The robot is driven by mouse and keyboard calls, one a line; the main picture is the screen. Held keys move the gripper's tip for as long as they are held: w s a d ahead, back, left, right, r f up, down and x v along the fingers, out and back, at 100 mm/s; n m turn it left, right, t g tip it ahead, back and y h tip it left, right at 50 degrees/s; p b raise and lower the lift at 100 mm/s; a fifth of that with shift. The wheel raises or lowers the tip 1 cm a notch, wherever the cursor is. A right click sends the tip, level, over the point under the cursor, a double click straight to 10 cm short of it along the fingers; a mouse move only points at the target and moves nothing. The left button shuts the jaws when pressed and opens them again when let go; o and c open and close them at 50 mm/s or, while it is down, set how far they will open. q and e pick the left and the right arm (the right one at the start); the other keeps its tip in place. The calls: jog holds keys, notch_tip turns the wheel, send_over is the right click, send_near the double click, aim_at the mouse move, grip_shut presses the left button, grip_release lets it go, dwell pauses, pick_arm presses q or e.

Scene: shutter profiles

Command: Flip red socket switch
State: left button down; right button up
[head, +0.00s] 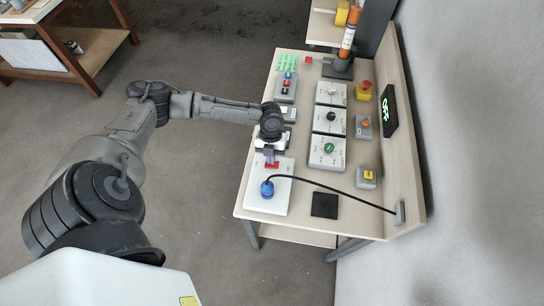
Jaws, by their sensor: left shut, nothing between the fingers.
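The red socket switch (272,165) is on a white socket box (278,202) at the near left part of the table. A blue plug (267,188) with a black cable sits on the same box, just below the switch in the picture. My left gripper (270,158) points down at the red switch, its fingertips shut and empty, at or right above it. The gripper covers part of the switch, so I cannot tell whether they touch or which way the switch is set. My right gripper is not in view.
The table (250,190) also bears several dial panels (328,151), a button box (285,88), and small boxes with an emergency stop (364,91). The black cable runs right to a wall outlet (400,213). A black square (325,205) lies near the front. A sign (389,112) reads OFF.

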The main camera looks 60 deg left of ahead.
pick_arm(q)
jog(key=r+p, duration=0.2)
jog(key=r, duration=0.1)
jog(key=shift+s+a+r, duration=0.15)
jog(key=shift+s+a, duration=0.05)
jog(key=s+b+v, duration=0.1)
jog(key=v, duration=0.7)
jog(key=shift+w+a+r, duration=0.3)
jog(key=shift+a+r, duration=0.05)
jog(key=shift+a, duration=0.15)
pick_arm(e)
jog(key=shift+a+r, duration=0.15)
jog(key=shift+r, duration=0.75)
